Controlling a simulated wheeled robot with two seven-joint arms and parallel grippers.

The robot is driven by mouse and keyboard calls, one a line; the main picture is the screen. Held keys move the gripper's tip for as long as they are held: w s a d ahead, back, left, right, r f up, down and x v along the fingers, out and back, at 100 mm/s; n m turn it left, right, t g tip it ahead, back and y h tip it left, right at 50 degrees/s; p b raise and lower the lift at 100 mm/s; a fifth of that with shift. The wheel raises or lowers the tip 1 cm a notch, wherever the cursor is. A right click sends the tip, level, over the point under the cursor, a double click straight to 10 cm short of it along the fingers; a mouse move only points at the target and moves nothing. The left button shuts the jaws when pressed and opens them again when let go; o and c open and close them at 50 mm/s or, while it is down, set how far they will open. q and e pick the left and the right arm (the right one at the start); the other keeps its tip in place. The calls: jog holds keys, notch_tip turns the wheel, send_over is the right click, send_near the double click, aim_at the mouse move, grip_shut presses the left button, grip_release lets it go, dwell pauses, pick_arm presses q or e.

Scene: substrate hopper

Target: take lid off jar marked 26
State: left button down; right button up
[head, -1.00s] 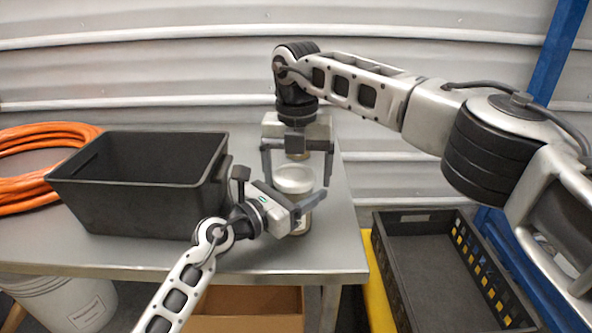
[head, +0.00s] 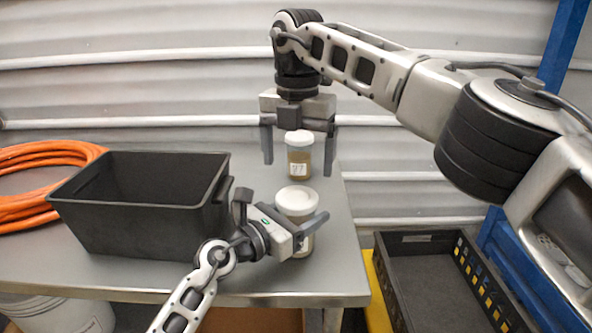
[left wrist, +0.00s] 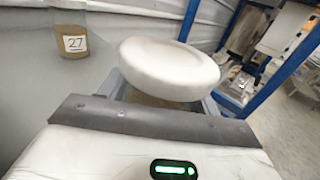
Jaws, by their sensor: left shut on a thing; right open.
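A jar with a white lid (head: 297,201) stands at the table's front right. No number shows on this jar. My left gripper (head: 306,230) is shut on its body, below the lid. In the left wrist view the lid (left wrist: 169,68) fills the middle, with a little brown content below it. A second jar, labelled 27 (head: 299,160), stands behind it with a pale lid; it also shows in the left wrist view (left wrist: 72,40). My right gripper (head: 299,152) is open and empty, pointing down. Its fingers appear either side of jar 27's lid; their depth is unclear.
A black open bin (head: 150,215) stands left of the jars, close to my left wrist. An orange hose coil (head: 35,210) lies at the table's left. A dark crate (head: 440,285) stands right of the table, by a blue post (head: 562,40).

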aim_at(297, 197)
jog(key=shift+f, duration=3.9)
pick_arm(q)
jog(key=shift+w+a, duration=0.1)
pick_arm(e)
jog(key=shift+d, duration=0.1)
jog(key=c, duration=1)
pick_arm(q)
jog(key=shift+a, duration=0.1)
pick_arm(e)
jog(key=shift+n, duration=1.5)
jog(key=o, duration=1)
jog(key=shift+d, duration=0.1)
jog(key=shift+c, duration=0.2)
jog(key=shift+o, duration=0.6)
pick_arm(q)
jog(key=shift+d, duration=0.25)
pick_arm(e)
jog(key=shift+a, duration=0.25)
